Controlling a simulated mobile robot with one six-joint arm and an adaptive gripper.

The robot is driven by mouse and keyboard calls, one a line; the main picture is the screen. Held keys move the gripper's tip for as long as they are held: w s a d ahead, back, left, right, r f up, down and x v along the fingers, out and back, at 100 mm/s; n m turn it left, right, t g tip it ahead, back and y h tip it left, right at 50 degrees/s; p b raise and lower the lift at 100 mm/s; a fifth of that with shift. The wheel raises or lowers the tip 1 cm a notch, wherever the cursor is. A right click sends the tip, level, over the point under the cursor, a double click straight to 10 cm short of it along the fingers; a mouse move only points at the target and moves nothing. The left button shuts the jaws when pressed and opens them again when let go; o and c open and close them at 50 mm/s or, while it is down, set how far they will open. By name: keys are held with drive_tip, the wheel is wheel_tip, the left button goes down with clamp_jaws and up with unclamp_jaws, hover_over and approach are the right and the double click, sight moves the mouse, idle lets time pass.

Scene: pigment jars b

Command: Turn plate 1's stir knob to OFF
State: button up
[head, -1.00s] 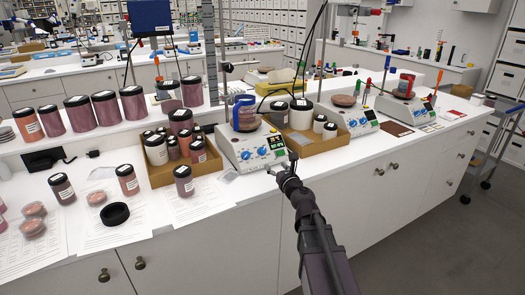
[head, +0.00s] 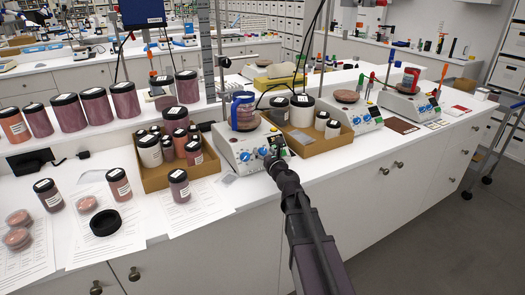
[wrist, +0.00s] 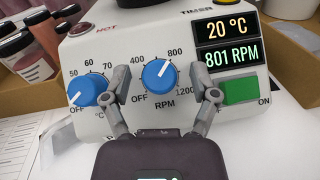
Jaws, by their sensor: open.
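The display (wrist: 229,57) reads 20 °C and 801 RPM. My gripper (wrist: 168,88) is open in front of the panel, with one finger on each side of the stir knob and gaps at both sides. In the head view my gripper (head: 273,162) hides part of the panel.
The blue temperature knob (wrist: 87,90) is close beside the left finger. A green switch (wrist: 240,91) is close to the right finger. Cardboard trays of jars (head: 182,177) and (head: 306,146) flank the hotplate. The floor in front of the bench is clear at right.

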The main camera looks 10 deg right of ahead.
drive_tip(key=shift+w, duration=0.1)
clamp_jaws()
